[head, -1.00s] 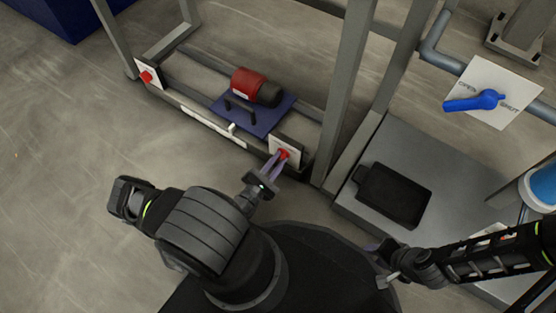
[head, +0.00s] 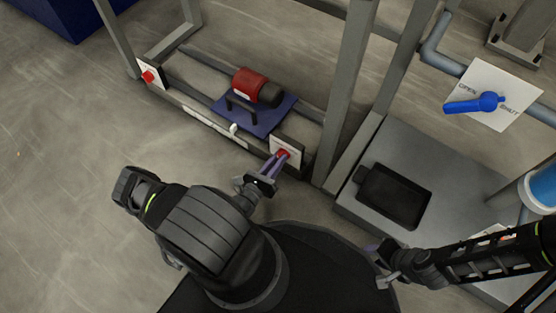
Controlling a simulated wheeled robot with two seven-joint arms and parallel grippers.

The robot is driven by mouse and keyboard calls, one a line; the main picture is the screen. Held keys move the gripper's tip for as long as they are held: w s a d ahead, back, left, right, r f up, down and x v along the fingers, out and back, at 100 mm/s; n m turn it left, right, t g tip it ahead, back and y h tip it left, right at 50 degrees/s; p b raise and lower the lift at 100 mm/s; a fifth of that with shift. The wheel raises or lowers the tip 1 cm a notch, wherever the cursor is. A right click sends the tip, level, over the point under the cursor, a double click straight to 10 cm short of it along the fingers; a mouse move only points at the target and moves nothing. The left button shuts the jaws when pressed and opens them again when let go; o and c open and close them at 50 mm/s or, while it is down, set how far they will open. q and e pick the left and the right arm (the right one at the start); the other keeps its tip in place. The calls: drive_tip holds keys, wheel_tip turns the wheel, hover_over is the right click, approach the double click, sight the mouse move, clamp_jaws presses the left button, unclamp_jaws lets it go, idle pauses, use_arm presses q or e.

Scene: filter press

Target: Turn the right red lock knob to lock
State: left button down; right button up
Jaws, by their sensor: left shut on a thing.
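The right red lock knob (head: 283,153) sits on a white plate (head: 291,146) at the right end of the low frame rail. My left gripper (head: 279,160) reaches up to it from below, with its fingers closed around the knob and partly hiding it. The left red knob (head: 147,77) is on another white plate at the far left end of the rail. My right gripper (head: 382,265) is low at the right, away from the knobs; its fingers are too small to read.
A red and black motor (head: 256,87) stands on a blue plate (head: 262,121) behind the rail. A black tray (head: 394,195) lies on a grey platform (head: 355,211). A blue valve handle (head: 477,103) is at the upper right. A grey post (head: 345,90) rises right of the knob.

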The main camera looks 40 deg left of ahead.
use_arm(q)
drive_tip(key=shift+f+n, duration=0.1)
drive_tip(key=shift+n, duration=1.6)
use_arm(e)
drive_tip(key=shift+f, duration=0.25)
use_arm(q)
drive_tip(key=c, duration=1.4)
unclamp_jaws()
drive_tip(key=shift+a, duration=0.1)
drive_tip(key=shift+o, duration=0.2)
